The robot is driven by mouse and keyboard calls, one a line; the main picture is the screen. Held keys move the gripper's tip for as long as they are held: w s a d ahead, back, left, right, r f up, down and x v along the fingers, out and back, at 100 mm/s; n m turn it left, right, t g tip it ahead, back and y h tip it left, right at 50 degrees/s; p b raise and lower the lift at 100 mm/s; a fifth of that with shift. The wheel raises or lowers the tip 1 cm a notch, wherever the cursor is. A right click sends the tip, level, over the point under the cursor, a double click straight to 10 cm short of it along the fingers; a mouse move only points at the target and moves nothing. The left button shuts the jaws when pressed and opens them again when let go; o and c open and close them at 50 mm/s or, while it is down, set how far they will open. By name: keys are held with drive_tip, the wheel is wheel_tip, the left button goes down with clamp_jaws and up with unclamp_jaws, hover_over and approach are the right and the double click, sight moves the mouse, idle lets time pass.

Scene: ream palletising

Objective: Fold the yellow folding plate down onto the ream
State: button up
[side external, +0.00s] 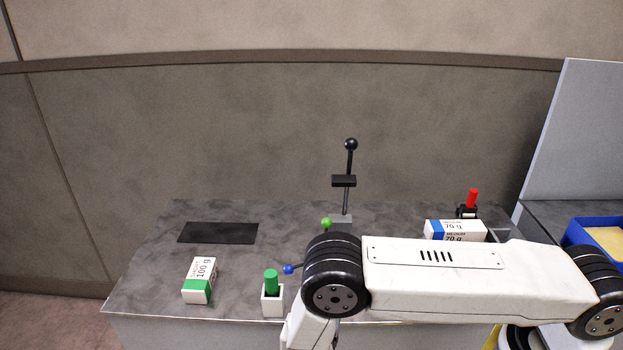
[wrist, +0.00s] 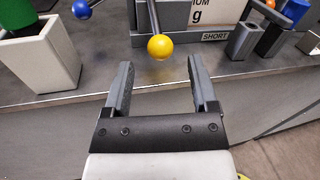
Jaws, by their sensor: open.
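In the wrist view a yellow ball knob (wrist: 160,47) on a dark rod stands just beyond the tips of my gripper (wrist: 160,66), roughly centred between its two grey fingers. The fingers are apart with nothing between them. Behind the knob is a white ream (wrist: 212,11) with partly visible print, in a grey frame marked SHORT (wrist: 215,36). The yellow knob's plate is cut off by the top edge, so I cannot tell its angle. In the side external view my arm hides my gripper, the yellow knob and this ream.
In the side external view, a green-capped holder (side external: 271,294), blue knob (side external: 288,269) and green knob (side external: 326,223) are left of my arm. A 100 g ream (side external: 199,280) and dark mat (side external: 218,233) lie farther left. A 70 g ream (side external: 455,230) and red-topped item (side external: 472,198) stand behind.

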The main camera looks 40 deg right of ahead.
drive_tip(key=shift+x, duration=3.2)
drive_tip(key=shift+c, duration=0.2)
clamp_jaws()
